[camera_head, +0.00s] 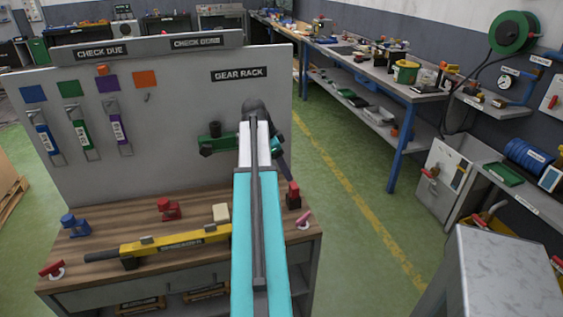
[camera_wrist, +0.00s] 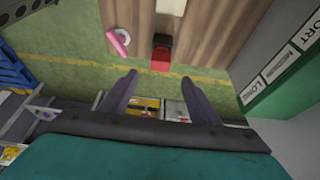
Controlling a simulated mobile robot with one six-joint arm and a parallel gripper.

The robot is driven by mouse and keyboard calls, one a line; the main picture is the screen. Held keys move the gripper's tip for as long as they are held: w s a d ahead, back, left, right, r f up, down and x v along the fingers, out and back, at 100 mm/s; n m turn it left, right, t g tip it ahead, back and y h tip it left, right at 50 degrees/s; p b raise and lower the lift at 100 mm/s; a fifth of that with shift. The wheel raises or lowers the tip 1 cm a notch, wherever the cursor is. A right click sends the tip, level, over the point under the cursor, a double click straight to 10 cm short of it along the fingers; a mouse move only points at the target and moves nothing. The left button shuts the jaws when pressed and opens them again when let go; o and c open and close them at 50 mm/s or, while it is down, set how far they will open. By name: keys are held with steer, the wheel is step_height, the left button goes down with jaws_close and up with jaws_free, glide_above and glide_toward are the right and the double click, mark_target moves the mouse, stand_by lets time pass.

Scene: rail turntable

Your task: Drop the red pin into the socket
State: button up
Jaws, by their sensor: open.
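A similar red pin (camera_head: 52,267) and white ring (camera_head: 57,274) are at the front left corner. I cannot tell which ring or fitting is the socket. My gripper (camera_wrist: 160,80) is open and empty, with the near pin up and left of its fingers in the wrist view.
The wooden bench (camera_head: 95,254) carries a yellow bar tool (camera_head: 170,241), a cream block (camera_head: 220,212), a blue clamp (camera_head: 74,225), a red clamp (camera_head: 168,209) and a red-and-black block (camera_head: 294,196). A grey panel (camera_head: 180,100) stands behind.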

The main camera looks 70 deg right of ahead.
mark_target(293, 185)
steer(key=shift+p+x, duration=1.05)
steer(key=shift+x, duration=4.3)
steer(key=c, duration=1.3)
steer(key=shift+o, duration=0.2)
steer(key=shift+r+p, duration=0.35)
steer(key=shift+r, duration=0.45)
steer(key=shift+r+p, duration=1.25)
steer(key=shift+r, duration=1.45)
steer(key=shift+r, duration=0.35)
steer(key=shift+r+p, duration=1.3)
steer(key=shift+r, duration=1.05)
